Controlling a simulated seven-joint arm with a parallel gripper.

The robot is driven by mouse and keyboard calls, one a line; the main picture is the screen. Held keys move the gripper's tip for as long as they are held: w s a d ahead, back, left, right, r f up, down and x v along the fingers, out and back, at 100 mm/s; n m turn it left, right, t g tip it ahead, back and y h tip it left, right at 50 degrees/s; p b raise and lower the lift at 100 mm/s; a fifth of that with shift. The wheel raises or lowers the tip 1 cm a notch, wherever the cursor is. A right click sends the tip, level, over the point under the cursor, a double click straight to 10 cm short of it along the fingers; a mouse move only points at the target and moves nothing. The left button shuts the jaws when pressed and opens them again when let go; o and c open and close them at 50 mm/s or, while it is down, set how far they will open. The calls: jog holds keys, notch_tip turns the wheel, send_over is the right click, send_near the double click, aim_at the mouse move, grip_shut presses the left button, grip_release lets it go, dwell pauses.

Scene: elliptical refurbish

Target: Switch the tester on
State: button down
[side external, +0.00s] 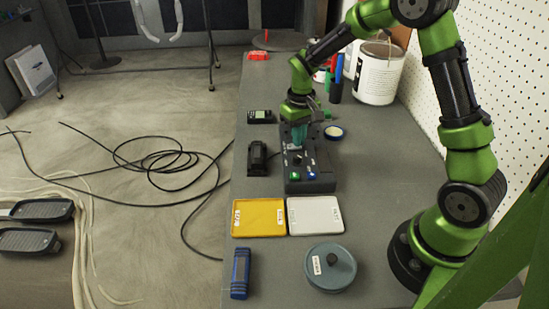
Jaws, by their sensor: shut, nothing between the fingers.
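The tester is a dark box (318,183) with small knobs or buttons on its top, in the middle of the grey bench in the side external view. My gripper (296,146) points down over the back left part of the tester's top. Its teal fingers are shut and empty. I cannot tell whether the fingertips touch the panel. The part of the panel behind the fingers is hidden.
A black device (257,158) stands left of the tester. A yellow tray (258,231) and a white tray (331,229) lie in front. A round lidded pot (331,283) and a blue item (240,273) are nearer. A tape roll (334,132) and white bucket (378,78) are behind.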

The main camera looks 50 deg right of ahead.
jog(key=shift+f, duration=0.15)
jog(key=shift+r, duration=3.5)
jog(key=shift+f, duration=0.15)
jog(key=s+a+r+t+y, duration=0.1)
jog(key=s+a+r+t, duration=0.2)
jog(key=s, duration=0.6)
jog(key=s+a+r+m+t+y, duration=0.1)
jog(key=s+a+r+t, duration=0.3)
jog(key=s+a+r, duration=0.3)
jog(key=v, duration=0.3)
jog(key=shift+a+r, duration=0.25)
jog(key=shift+a, duration=0.1)
jog(key=shift+f, duration=0.1)
